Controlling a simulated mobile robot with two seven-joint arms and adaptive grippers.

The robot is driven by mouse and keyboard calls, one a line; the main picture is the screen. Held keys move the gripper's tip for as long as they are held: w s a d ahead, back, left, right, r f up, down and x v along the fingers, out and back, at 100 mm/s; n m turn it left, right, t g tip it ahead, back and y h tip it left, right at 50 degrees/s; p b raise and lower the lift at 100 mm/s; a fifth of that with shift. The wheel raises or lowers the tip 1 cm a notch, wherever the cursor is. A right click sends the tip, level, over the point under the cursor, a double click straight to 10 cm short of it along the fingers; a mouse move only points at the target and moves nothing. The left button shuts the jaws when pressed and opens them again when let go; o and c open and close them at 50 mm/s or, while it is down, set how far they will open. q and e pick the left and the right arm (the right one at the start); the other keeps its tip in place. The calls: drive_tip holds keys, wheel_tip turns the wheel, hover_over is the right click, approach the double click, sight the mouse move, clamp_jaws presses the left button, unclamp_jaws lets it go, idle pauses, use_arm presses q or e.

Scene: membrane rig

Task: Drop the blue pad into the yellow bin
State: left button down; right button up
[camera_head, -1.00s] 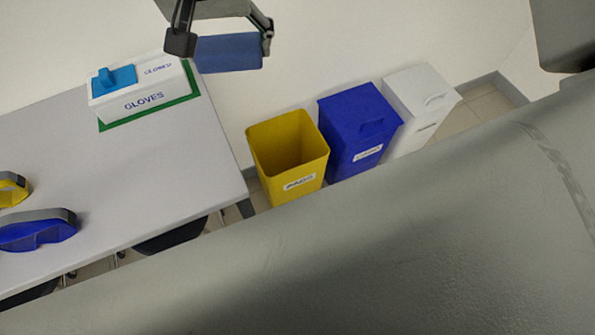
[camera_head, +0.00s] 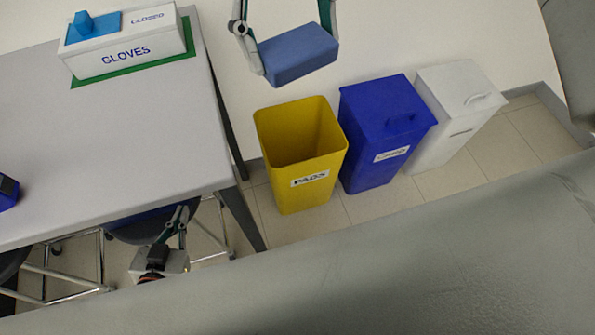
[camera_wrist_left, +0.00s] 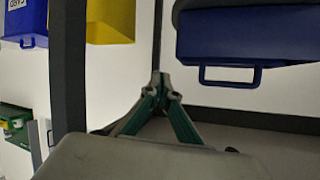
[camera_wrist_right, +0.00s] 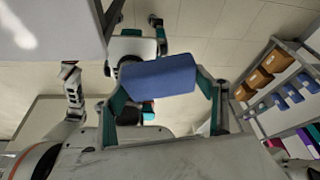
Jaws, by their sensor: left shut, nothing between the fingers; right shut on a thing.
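The blue pad (camera_head: 300,54) is a block held between the two fingers of my right gripper (camera_head: 296,48). In the head view it hangs just above the far rim of the yellow bin (camera_head: 318,190); how high it is over the bin is hard to tell. The right wrist view shows the pad (camera_wrist_right: 160,78) across the fingers. The yellow bin is open-topped, labelled PADS, and looks empty where I see inside. My left gripper (camera_head: 184,212) is shut and empty, low beside the table. Its fingertips meet in the left wrist view (camera_wrist_left: 158,78).
A lidded blue bin (camera_head: 380,135) stands right of the yellow one, then a lidded white bin (camera_head: 455,125). The white table (camera_head: 110,150) carries a GLOVES box (camera_head: 125,48) on green. A blue item (camera_head: 7,190) lies at its left. Shelves (camera_wrist_right: 285,110) show in the right wrist view.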

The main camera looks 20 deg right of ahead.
drive_tip(key=w+d+f+m+t+y+b, duration=0.35)
drive_tip(key=d+f+m+b, duration=0.25)
drive_tip(key=f+m, duration=0.6)
drive_tip(key=w+d+f+m+t+y+b, duration=0.2)
drive_tip(key=w+d+f+m+b, duration=0.35)
drive_tip(key=f+m, duration=0.7)
drive_tip(key=w+f+m, duration=0.3)
drive_tip(key=w+f, duration=0.9)
use_arm(q)
drive_tip(key=s+d+f+n+h+b, duration=0.1)
drive_tip(key=d+f+b, duration=0.3)
drive_tip(key=f, duration=0.4)
drive_tip(key=shift+s+d+n+g+h, duration=0.3)
drive_tip(key=shift+s+d+n, duration=0.3)
drive_tip(key=shift+d, duration=0.25)
use_arm(e)
wheel_tip(320, 180, down, 17)
drive_tip(key=w+a+n, duration=0.1)
drive_tip(key=w, duration=0.1)
drive_tip(key=shift+w+a+r+t, duration=0.15)
drive_tip(key=shift+w+r+t, duration=0.05)
drive_tip(key=shift+w+t, duration=0.15)
use_arm(q)
drive_tip(key=shift+f, duration=0.1)
